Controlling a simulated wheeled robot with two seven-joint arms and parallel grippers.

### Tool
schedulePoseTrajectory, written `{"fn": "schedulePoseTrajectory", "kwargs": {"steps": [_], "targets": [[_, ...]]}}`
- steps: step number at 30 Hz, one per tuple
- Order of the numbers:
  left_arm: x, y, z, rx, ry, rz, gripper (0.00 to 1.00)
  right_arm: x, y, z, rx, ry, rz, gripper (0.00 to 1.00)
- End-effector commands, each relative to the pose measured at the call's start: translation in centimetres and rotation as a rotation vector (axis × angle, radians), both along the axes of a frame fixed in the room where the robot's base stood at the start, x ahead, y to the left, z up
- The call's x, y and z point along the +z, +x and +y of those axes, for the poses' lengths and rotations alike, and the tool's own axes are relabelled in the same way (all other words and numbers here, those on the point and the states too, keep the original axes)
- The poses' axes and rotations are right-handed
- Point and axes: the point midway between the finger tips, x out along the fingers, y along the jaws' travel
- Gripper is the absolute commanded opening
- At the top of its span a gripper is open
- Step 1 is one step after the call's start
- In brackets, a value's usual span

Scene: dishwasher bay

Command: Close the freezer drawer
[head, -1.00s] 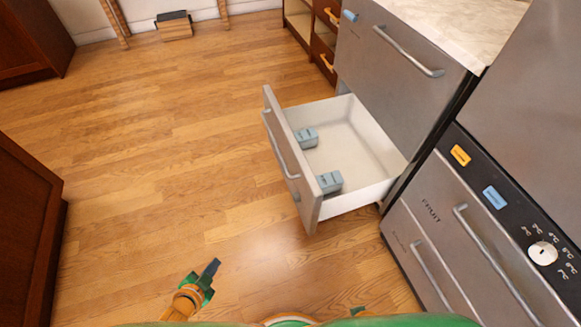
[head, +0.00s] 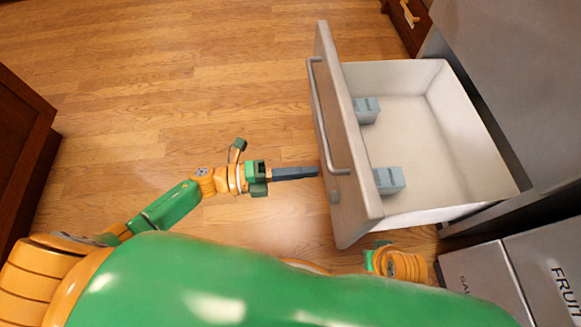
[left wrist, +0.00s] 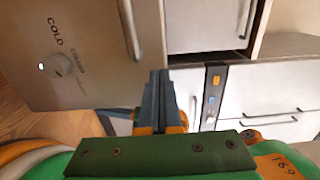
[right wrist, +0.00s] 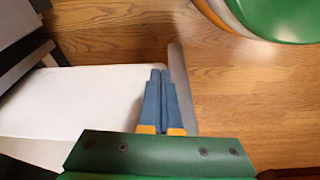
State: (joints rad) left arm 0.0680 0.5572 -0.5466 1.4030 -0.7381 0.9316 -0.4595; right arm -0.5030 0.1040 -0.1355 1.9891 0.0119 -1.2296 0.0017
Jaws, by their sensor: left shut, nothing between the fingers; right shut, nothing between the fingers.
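The freezer drawer (head: 430,130) is pulled out, its white inside showing, with two grey-blue blocks (head: 389,180) inside behind the front. Its grey front panel (head: 345,140) has a long bar handle (head: 325,115) and a knob; the left wrist view shows this panel (left wrist: 95,85) with the word COLD. My left gripper (head: 316,171) is shut and empty, its tips close to the outer face of the panel by the handle's lower end; I cannot tell whether they touch. My right gripper (right wrist: 160,72) is shut and empty, beside the drawer's white side wall (right wrist: 90,95) and the front panel's edge.
Grey cabinet fronts (head: 490,285) stand at the lower right, next to the drawer. A brown cabinet (head: 25,150) is at the far left. The wooden floor (head: 180,80) before the drawer is clear. My green body covers the bottom of the head view.

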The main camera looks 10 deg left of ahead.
Motion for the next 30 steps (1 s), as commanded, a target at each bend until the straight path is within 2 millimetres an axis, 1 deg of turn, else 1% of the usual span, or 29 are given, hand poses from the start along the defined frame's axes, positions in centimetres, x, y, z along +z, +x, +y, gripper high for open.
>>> {"fn": "schedulePoseTrajectory", "kwargs": {"steps": [1,6,9,12,17,30], "targets": [[0.1,0.3,-1.1,-0.002,-0.003,-0.003,0.0,0.1,0.0,0.0,0.0,0.0,-0.002,0.0],[-0.1,1.4,-4.4,-0.001,-0.003,-0.002,0.0,0.7,0.1,0.0,0.0,0.002,-0.007,0.0],[-0.1,1.9,-5.8,0.0,-0.002,-0.001,0.0,1.2,0.2,0.1,0.0,0.003,-0.011,0.0],[-0.1,2.2,-6.7,0.001,-0.001,0.001,0.0,1.5,0.2,0.1,0.0,0.003,-0.013,0.0],[-0.1,2.3,-7.2,0.002,-0.001,0.002,0.0,1.8,0.2,0.1,-0.001,0.004,-0.015,0.0],[0.0,2.3,-7.1,0.002,-0.001,0.002,0.0,1.8,0.2,0.1,0.0,0.005,-0.014,0.0]]}}
